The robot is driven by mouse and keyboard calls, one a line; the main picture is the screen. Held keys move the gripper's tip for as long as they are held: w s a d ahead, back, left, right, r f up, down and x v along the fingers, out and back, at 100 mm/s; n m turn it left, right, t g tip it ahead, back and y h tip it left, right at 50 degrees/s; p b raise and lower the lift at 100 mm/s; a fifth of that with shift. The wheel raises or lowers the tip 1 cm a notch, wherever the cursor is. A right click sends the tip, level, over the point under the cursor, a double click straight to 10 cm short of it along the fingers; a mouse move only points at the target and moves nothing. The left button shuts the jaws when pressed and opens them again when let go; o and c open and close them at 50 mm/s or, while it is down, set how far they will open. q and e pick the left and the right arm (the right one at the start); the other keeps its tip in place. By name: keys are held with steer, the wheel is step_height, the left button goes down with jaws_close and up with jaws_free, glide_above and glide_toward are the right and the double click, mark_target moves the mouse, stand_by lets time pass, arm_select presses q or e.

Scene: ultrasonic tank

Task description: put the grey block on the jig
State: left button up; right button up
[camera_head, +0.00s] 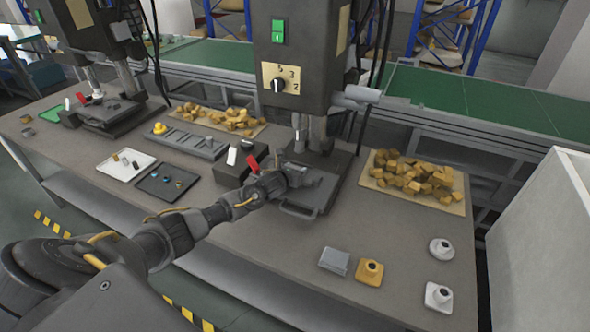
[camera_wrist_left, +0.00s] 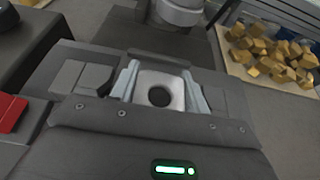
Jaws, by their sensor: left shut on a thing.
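My left gripper (camera_head: 306,177) reaches in under the spindle of the middle drill press. It is shut on a light grey block with a round dark hole, the grey block (camera_wrist_left: 174,86), which sits between the two fingers in the left wrist view (camera_wrist_left: 162,88). The gripper is low over the press's dark base plate (camera_head: 333,172). The jig cannot be told apart from the gripper and the plate here. Whether the block touches anything below it is hidden. My right gripper is not in view.
A plain grey box (camera_head: 335,260), a gold block (camera_head: 369,272) and two white parts (camera_head: 441,249) stand at the front right. A board of yellowish pieces (camera_head: 412,180) lies right of the press. A red lever (camera_head: 253,164) is close left of my gripper. The front right of the table has free room.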

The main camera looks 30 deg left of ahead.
arm_select(q)
steer(key=o, duration=0.9)
steer(key=shift+f, duration=0.1)
steer(key=shift+r, duration=0.2)
steer(key=shift+s, duration=0.4)
steer(key=b+v, duration=0.1)
steer(key=v, duration=1)
steer(key=shift+s+r+b, duration=0.1)
steer(key=shift+r+b, duration=0.05)
steer(key=shift+b, duration=0.25)
steer(key=shift+d, duration=0.15)
